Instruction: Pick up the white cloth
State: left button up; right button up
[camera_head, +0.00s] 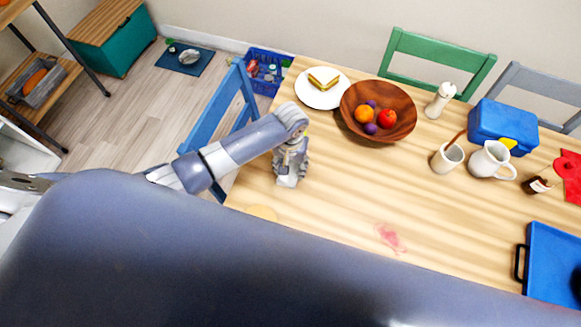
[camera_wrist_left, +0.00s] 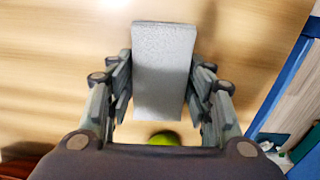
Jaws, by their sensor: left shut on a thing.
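My left gripper (camera_head: 290,168) points down over the left part of the wooden table (camera_head: 335,215). In the left wrist view its two fingers (camera_wrist_left: 163,100) are shut on a pale grey-white folded cloth (camera_wrist_left: 163,65), one finger along each long side. In the head view the cloth (camera_head: 287,181) shows as a small white patch at the fingertips. I cannot tell whether it touches the table. A pink stain (camera_head: 389,237) marks the tabletop to the right. My right gripper is not in view.
A wooden fruit bowl (camera_head: 402,97) and a sandwich plate (camera_head: 310,97) stand behind the gripper. A white jug (camera_head: 490,160), cup (camera_head: 447,158) and blue lunch box (camera_head: 503,122) are at right. A blue chair (camera_head: 233,92) is left. A green round thing (camera_wrist_left: 163,138) lies partly hidden.

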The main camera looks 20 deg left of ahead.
aim_at(292, 168)
pick_arm(q)
jog(key=shift+r, duration=0.8)
jog(key=shift+d+r+b, duration=0.2)
jog(key=shift+r+b, duration=0.3)
jog(key=shift+r, duration=0.45)
jog(key=s+d+b, duration=0.1)
jog(key=s+d, duration=0.1)
jog(key=d, duration=0.2)
jog(key=s+d+r+b, duration=0.1)
jog(key=s+d, duration=0.1)
jog(key=d, duration=0.2)
jog(key=s+d+b, duration=0.1)
jog(key=s+d, duration=0.1)
jog(key=d, duration=0.3)
jog(key=shift+s+d+r, duration=0.1)
jog(key=shift+s+r, duration=0.05)
jog(key=shift+s, duration=0.15)
jog(key=shift+s+d+r, duration=0.1)
jog(key=shift+s+d, duration=0.1)
jog(key=shift+d, duration=0.2)
